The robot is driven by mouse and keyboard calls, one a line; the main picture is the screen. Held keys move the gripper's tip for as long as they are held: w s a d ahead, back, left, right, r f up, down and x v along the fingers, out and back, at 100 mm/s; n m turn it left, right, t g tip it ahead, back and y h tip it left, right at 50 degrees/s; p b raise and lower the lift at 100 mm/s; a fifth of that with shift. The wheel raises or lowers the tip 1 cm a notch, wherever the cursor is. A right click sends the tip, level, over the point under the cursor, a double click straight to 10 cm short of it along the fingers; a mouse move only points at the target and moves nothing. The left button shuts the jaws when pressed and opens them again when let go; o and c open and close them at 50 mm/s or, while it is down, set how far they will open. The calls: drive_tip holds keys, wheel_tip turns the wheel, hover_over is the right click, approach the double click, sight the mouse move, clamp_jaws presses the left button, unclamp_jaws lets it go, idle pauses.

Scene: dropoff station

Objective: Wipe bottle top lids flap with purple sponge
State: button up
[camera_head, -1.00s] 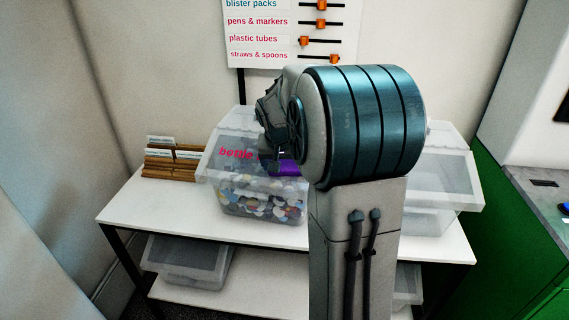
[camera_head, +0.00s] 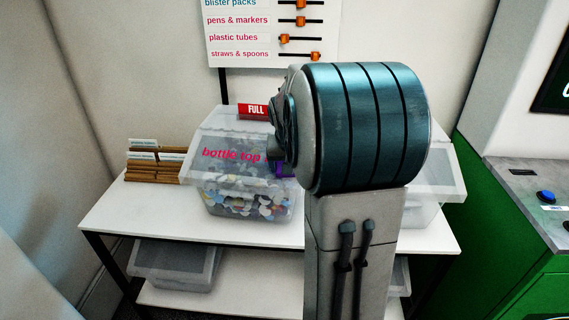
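The bottle top bin (camera_head: 240,205) is a clear plastic box full of mixed bottle tops, standing on the white table. Its slanted front flap (camera_head: 225,156) carries the pink words "bottle top"; the rest of the lettering is hidden behind my arm. The purple sponge (camera_head: 284,167) shows only as a small strip at the flap's right side, beside my arm's end. My gripper's fingers are hidden behind my arm, so I cannot see how they hold the sponge or whether it touches the flap.
A red "FULL" sign (camera_head: 254,111) stands at the bin's back. Another clear bin (camera_head: 425,190) is to the right, partly behind my arm. Wooden card holders (camera_head: 153,165) stand left. An empty clear bin (camera_head: 175,265) sits on the lower shelf. A green cabinet (camera_head: 500,220) bounds the right.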

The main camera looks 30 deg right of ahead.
drive_tip(key=shift+s+d+f, duration=0.1)
drive_tip(key=shift+s+d, duration=0.35)
drive_tip(key=shift+d, duration=0.05)
drive_tip(key=shift+w+a+b, duration=0.35)
drive_tip(key=shift+w+a, duration=0.9)
drive_tip(key=shift+a, duration=0.3)
drive_tip(key=shift+w+a+b, duration=0.3)
drive_tip(key=shift+w+a, duration=0.95)
drive_tip(key=shift+a, duration=0.25)
drive_tip(key=shift+w+d+r+p, duration=0.4)
drive_tip(key=shift+w+d+p, duration=0.1)
drive_tip(key=shift+w+p, duration=0.05)
drive_tip(key=shift+w+d+r+p, duration=0.15)
drive_tip(key=shift+w+d+p, duration=0.15)
drive_tip(key=shift+w+d, duration=0.1)
drive_tip(key=shift+s+d+b, duration=0.25)
drive_tip(key=shift+s+d, duration=1)
drive_tip(key=shift+d, duration=0.3)
drive_tip(key=shift+s+d+b, duration=0.2)
drive_tip(key=shift+s+d, duration=1)
drive_tip(key=shift+d, duration=0.3)
drive_tip(key=shift+w+a, duration=0.65)
drive_tip(key=shift+a, duration=0.2)
drive_tip(key=shift+w+a, duration=0.65)
drive_tip(key=shift+a, duration=0.15)
drive_tip(key=shift+w, duration=0.1)
drive_tip(key=shift+w+a, duration=0.55)
drive_tip(key=shift+a, duration=0.2)
drive_tip(key=shift+w+a, duration=0.55)
drive_tip(key=shift+a, duration=0.15)
